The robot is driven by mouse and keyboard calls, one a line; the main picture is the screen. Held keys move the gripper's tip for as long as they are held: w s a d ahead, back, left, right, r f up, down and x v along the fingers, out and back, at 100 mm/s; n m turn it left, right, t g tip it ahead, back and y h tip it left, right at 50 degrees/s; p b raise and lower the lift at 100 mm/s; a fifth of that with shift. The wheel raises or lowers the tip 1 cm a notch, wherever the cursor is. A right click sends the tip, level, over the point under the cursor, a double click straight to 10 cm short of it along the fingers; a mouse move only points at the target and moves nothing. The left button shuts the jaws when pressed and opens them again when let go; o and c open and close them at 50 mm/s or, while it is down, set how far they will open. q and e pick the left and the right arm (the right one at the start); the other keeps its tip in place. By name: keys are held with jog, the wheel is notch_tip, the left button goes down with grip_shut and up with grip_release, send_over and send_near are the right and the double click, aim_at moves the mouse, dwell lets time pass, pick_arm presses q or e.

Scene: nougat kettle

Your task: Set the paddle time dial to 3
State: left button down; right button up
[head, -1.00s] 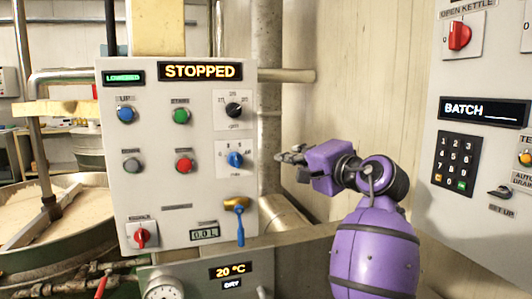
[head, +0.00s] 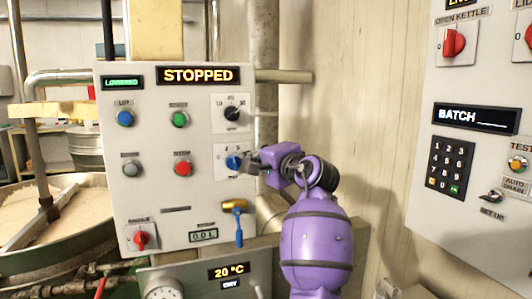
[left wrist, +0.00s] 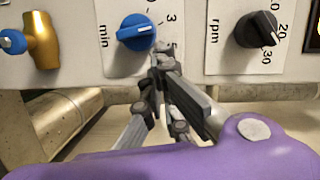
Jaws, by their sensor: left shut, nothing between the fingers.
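The blue paddle time dial (head: 233,162) is on the grey control panel. It also shows in the left wrist view (left wrist: 136,32), on a white plate marked "min". The white line on its grip there points right, roughly toward the 3; the exact setting is hard to read. My left gripper (head: 246,162) is shut and empty at the dial's right side in the head view. In the left wrist view its fingertips (left wrist: 165,55) are close beside the dial's edge; whether they touch it I cannot tell. My right gripper is not in view.
A black rpm dial (head: 232,114) is above the blue one. A brass valve with a blue handle (head: 239,230) is below. Red and green buttons are to the left. A second panel (head: 470,135) with a keypad stands at the right.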

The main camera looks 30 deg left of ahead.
pick_arm(q)
jog(key=shift+s+a+f, duration=0.1)
jog(key=shift+s+a, duration=0.05)
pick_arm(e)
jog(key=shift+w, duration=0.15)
